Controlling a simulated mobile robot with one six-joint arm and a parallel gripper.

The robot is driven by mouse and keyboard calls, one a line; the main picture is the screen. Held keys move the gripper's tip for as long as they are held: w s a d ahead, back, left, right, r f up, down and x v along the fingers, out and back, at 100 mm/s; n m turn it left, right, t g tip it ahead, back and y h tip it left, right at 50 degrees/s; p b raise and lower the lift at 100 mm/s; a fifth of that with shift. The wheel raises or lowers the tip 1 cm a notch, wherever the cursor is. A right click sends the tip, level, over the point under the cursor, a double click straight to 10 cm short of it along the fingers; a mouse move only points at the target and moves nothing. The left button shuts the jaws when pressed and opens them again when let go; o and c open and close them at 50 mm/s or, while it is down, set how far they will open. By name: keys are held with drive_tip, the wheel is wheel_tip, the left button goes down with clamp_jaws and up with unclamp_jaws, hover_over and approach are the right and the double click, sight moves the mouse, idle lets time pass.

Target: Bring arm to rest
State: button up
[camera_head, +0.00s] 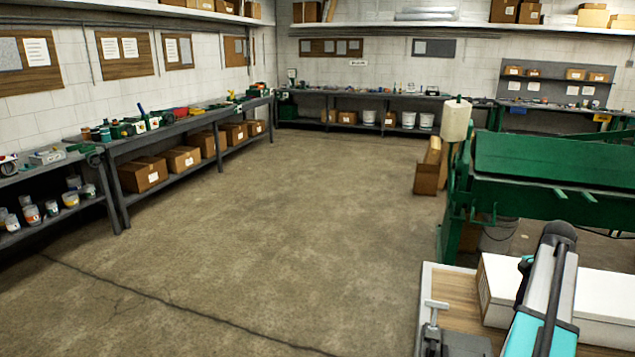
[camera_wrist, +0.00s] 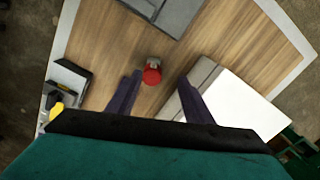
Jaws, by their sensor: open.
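My gripper (camera_wrist: 160,77) shows in the wrist view with its two dark fingers apart and nothing held between them. It points down over a wood-topped table (camera_wrist: 100,40) with a pale edge. A small red round-topped object (camera_wrist: 152,75) stands on the table and appears between the fingertips in the picture; the gap in height is hard to tell. In the head view my teal and black arm reaches over the table at the lower right. The gripper itself cannot be made out there.
A white box (camera_wrist: 235,100) lies on the table, also in the head view (camera_head: 600,290). A grey metal item (camera_wrist: 172,12) and a black-and-yellow item (camera_wrist: 62,95) lie there too. A green machine (camera_head: 550,165) stands behind the table. The floor (camera_head: 240,240) to the left is clear.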

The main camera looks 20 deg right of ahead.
drive_tip(key=w+a+f+n+t+y+p, duration=0.1)
drive_tip(key=w+a+f+n+t+y, duration=0.15)
drive_tip(key=w+a, duration=0.8)
drive_tip(key=w+a+f+n+t+y+p, duration=0.1)
drive_tip(key=w+a+f, duration=0.3)
drive_tip(key=w, duration=1.2)
drive_tip(key=w+a+f, duration=0.3)
drive_tip(key=a, duration=0.5)
drive_tip(key=s+a+f+n+g+b, duration=0.15)
drive_tip(key=s+a+f+n, duration=0.4)
drive_tip(key=a+f, duration=0.75)
drive_tip(key=s+a+f+n+g+b, duration=0.1)
drive_tip(key=s+a+f+n+g, duration=0.15)
drive_tip(key=s+a+f, duration=0.85)
drive_tip(key=s+a+f+n+g+h, duration=0.1)
drive_tip(key=s+a+f+n, duration=0.2)
drive_tip(key=s, duration=0.6)
drive_tip(key=s+a+f+n+g+h+b, duration=0.1)
drive_tip(key=s+a+f+n+g, duration=0.1)
drive_tip(key=s+a+f, duration=0.3)
drive_tip(key=s+a+f+n+g+h+b, duration=0.1)
drive_tip(key=s+a+f+n, duration=0.3)
drive_tip(key=s, duration=0.8)
wheel_tip(320, 180, down, 2)
drive_tip(key=shift+s+f+g+h, duration=0.1)
drive_tip(key=shift+s+g+h, duration=0.25)
drive_tip(key=shift+g, duration=0.4)
